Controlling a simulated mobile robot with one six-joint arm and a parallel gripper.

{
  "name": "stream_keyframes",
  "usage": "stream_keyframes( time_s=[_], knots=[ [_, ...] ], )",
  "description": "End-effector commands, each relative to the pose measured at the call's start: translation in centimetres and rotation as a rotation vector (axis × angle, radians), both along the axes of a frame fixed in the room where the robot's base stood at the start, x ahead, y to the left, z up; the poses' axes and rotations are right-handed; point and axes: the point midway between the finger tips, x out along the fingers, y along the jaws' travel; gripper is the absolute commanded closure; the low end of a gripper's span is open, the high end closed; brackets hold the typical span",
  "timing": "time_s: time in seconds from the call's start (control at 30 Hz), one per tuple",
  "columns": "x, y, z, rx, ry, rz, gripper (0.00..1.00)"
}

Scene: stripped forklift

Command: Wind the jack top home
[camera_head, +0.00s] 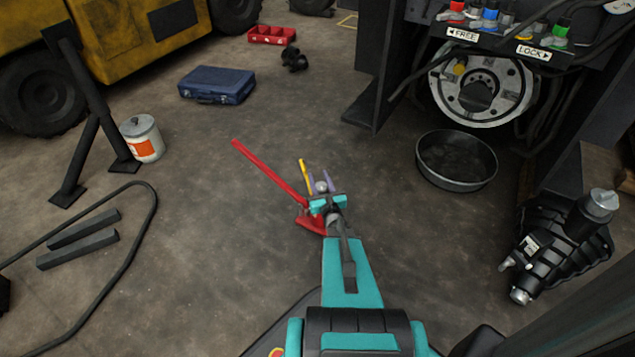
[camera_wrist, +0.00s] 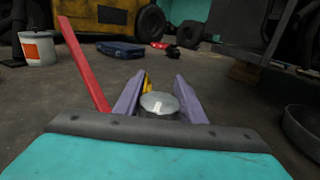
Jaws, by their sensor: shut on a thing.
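The jack stands on the floor in the middle of the head view, with a red base (camera_head: 312,222) and a long red handle (camera_head: 268,170) slanting up to the left. The handle also shows at the left of the wrist view (camera_wrist: 82,62). The round metal jack top (camera_head: 321,187) sits between the purple fingers of my gripper (camera_wrist: 157,100); it shows as a shiny disc in the wrist view (camera_wrist: 159,104). My gripper is shut on the jack top. A yellow part (camera_head: 305,176) stands just behind it. My gripper and wrist hide much of the jack body.
A black round pan (camera_head: 456,185) lies to the right, below a hub (camera_head: 483,92) with FREE and LOCK labels. A black motor-like unit (camera_head: 560,245) is at far right. A blue case (camera_head: 217,85), white bucket (camera_head: 142,138) and dark bars (camera_head: 80,238) lie left. Floor around the jack is clear.

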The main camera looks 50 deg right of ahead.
Motion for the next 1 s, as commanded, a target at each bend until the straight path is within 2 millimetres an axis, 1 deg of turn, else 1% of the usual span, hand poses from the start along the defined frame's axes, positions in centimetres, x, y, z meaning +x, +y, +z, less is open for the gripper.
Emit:
stream_keyframes(
  time_s=[0.03,0.2,0.23,0.33,0.73,1.0],
  knots=[
    [0.26,0.27,0.41,-0.006,-0.007,0.008,0.86],
    [0.28,0.29,0.38,-0.007,-0.006,0.009,0.86],
    [0.28,0.29,0.37,-0.007,-0.006,0.01,0.62],
    [0.25,0.26,0.31,-0.006,-0.004,0.009,0.45],
    [0.03,0.19,0.07,-0.002,-0.002,0.004,0.45],
    [-0.46,0.99,-0.02,-0.002,-0.001,0.005,0.45]
  ],
)
